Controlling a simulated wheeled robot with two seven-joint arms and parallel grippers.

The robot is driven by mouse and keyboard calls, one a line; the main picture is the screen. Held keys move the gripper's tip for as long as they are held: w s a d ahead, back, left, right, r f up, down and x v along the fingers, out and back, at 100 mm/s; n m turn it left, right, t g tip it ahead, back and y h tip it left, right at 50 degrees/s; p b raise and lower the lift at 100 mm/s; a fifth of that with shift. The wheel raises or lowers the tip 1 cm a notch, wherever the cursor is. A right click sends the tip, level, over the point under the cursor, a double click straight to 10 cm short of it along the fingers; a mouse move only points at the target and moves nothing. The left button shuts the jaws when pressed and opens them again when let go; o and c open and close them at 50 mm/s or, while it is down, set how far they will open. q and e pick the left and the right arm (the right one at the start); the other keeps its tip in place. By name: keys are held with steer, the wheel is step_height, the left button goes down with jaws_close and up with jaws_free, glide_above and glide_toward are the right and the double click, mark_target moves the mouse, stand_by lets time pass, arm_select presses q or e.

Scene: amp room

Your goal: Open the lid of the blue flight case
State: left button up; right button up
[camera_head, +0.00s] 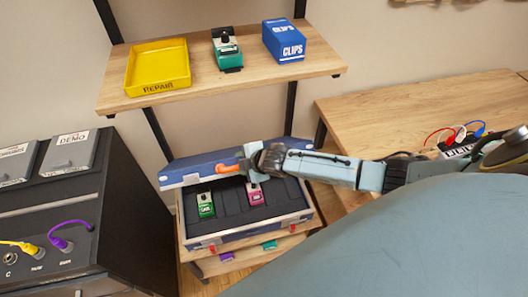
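The blue flight case (250,235) sits on a low wooden shelf under the upper shelf. Its lid (195,168) is raised at the back, and the dark interior shows. A green pedal (205,204) and a pink pedal (255,194) lie inside. Two red latches show on the case's front. My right arm reaches in from the right, and its gripper (232,168) is at the raised lid, over the back of the case. Orange parts at the gripper's end overlap the lid's edge; their finger gap and contact are unclear. My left gripper is out of view.
The upper shelf (215,82) above the case holds a yellow tray (157,66), a green pedal (227,48) and a blue box (284,41). A dark cabinet (75,215) stands at the left. A wooden table (410,112) with cabled gear is at the right.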

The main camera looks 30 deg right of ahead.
steer(key=shift+s+d+r+p, duration=0.15)
steer(key=shift+s+r+p, duration=0.15)
steer(key=shift+r+p, duration=0.3)
steer(key=p+v, duration=0.3)
steer(key=v, duration=0.8)
steer(key=shift+d+r, duration=0.15)
steer(key=shift+r, duration=0.3)
stand_by(0.5)
